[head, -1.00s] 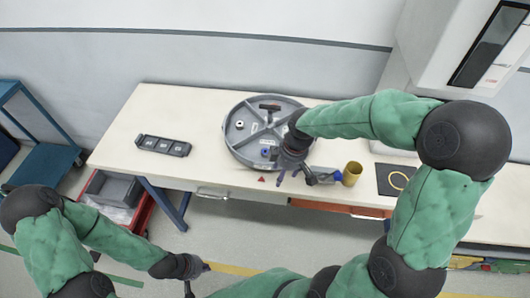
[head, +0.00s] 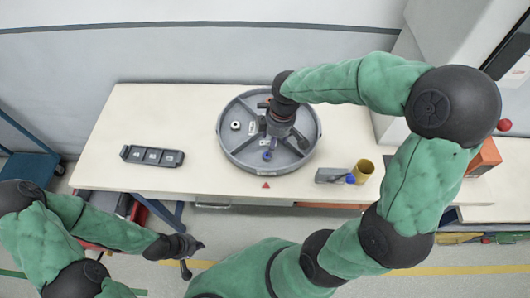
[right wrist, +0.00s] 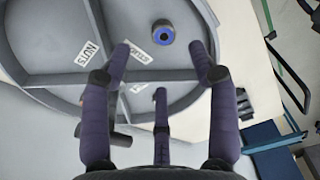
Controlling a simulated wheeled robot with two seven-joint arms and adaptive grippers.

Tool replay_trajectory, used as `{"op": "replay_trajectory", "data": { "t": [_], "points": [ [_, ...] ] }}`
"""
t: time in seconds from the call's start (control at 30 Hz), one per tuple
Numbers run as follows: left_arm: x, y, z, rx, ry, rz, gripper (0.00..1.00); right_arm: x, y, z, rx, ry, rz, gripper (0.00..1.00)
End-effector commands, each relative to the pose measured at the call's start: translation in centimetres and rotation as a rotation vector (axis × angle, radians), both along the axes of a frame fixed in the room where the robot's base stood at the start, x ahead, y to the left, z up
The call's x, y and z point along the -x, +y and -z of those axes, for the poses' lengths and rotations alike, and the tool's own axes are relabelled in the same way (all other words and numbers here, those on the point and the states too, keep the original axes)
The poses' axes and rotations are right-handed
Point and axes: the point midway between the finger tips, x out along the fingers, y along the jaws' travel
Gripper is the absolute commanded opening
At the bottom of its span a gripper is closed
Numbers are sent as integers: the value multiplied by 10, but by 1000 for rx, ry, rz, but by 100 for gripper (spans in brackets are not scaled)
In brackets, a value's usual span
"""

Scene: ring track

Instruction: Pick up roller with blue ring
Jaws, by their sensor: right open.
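My left gripper (head: 194,259) is open and empty, in front of the table's edge.
Dividers and labels, one reading NUTS (right wrist: 88,50), split the tray. A dark three-slot holder (head: 152,156) stands left. A yellow cup (head: 363,171) and a grey-blue tool (head: 335,176) are right. The table between holder and tray is clear.

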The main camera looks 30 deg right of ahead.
Motion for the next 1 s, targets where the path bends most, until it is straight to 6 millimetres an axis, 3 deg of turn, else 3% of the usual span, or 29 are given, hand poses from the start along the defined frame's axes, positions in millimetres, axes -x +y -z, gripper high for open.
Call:
{"op": "replay_trajectory", "data": {
  "t": [0.1,0.47,0.73,1.0],
  "points": [
    [0,0,7,0,1,0,0,-1,2,20,1,2,0,60],
    [0,0,14,0,0,0,0,-5,6,42,0,0,0,60],
    [0,0,30,0,0,0,0,-10,14,78,-1,2,0,60],
    [0,0,30,0,0,0,0,-11,14,83,1,-2,0,60]
  ]
}}
